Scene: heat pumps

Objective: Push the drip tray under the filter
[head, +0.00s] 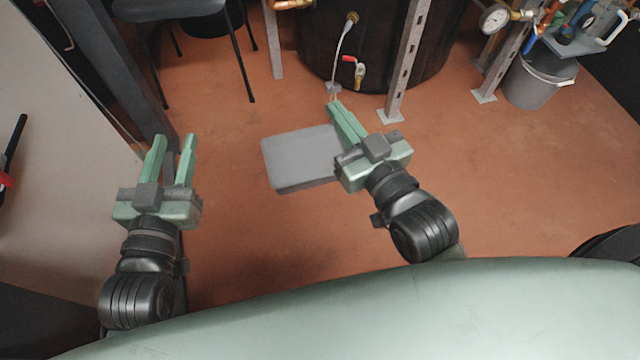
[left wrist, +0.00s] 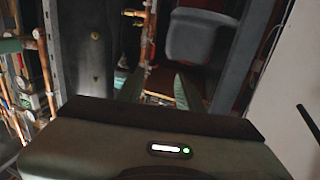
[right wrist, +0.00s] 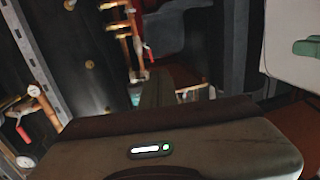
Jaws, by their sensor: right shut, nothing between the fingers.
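The drip tray appears to be the flat grey rectangular slab (head: 298,158) on the floor, mid-left in the head view. My right gripper (head: 334,105) is shut and empty. It overlaps the tray's right part in the picture; I cannot tell whether they touch. The shut fingers also show in the right wrist view (right wrist: 156,88). My left gripper (head: 174,138) is open and empty, left of and apart from the tray. Its parted fingers show in the left wrist view (left wrist: 157,90). I cannot clearly identify the filter; brass fittings with a gauge (head: 494,18) are at the upper right.
A black tank (head: 372,42) with a red-handled valve (head: 352,62) and a pale hose stands behind the tray. Grey metal legs (head: 403,75) stand in front of it. A grey bucket (head: 538,82) is at the right. A dark chair (head: 170,10) is upper left. Floor right of the tray is clear.

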